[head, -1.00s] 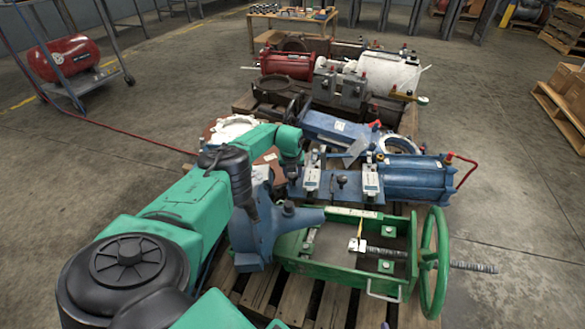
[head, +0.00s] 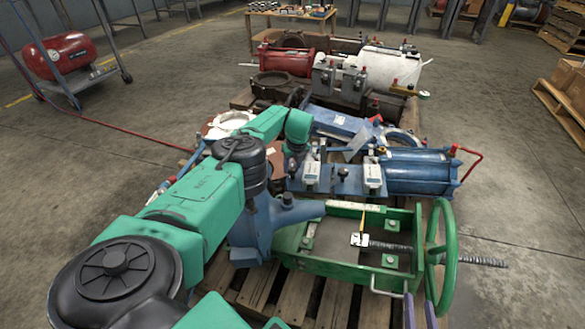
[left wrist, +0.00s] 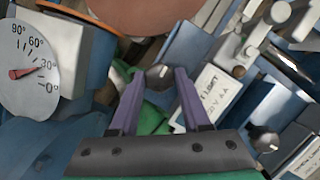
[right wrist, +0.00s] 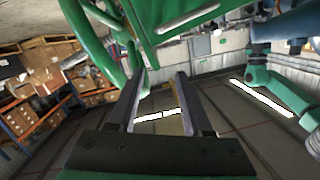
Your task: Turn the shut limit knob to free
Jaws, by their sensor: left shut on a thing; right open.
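The blue actuator (head: 415,178) lies on the pallet with two white-labelled boxes on its near side, one left (head: 312,173) and one right (head: 372,176). In the head view my left fingers are hidden behind my wrist. My right gripper (head: 420,312) is open and empty, in front of the green handwheel (head: 440,258).
A white angle dial (left wrist: 28,68) has its red pointer near 30°. A green valve frame (head: 340,268) with a threaded stem is close to my right fingers. Red and white actuators (head: 288,62) stand behind.

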